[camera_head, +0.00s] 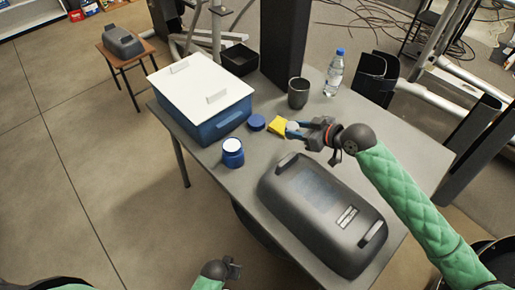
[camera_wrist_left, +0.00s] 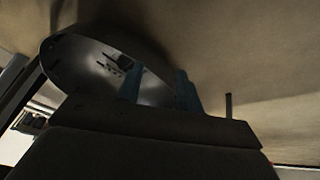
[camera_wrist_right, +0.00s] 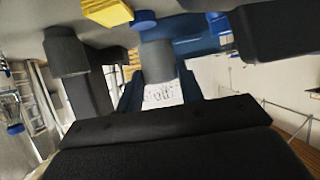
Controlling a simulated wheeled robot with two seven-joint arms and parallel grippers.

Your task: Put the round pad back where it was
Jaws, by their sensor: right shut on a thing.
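The round pad (camera_wrist_right: 158,60) is light grey and sits between the fingertips of my right gripper (camera_wrist_right: 160,88), which is shut on it. In the head view the pad (camera_head: 292,127) shows as a small pale shape at the tips of the right gripper (camera_head: 294,130), beside a yellow sponge (camera_head: 277,126). The pad looks held a little above the table, but its exact height is unclear. My left gripper (camera_head: 235,268) is low at the bottom, away from the table. Its two fingers (camera_wrist_left: 158,92) stand apart and empty in the left wrist view.
On the grey table (camera_head: 205,175) are a blue box with white lid (camera_head: 222,122), a blue lid (camera_head: 256,122), a blue jar (camera_head: 232,158), a dark mug (camera_head: 298,93), a bottle (camera_head: 334,75) and a large dark casing (camera_head: 290,210). A black bin (camera_head: 238,60) stands behind.

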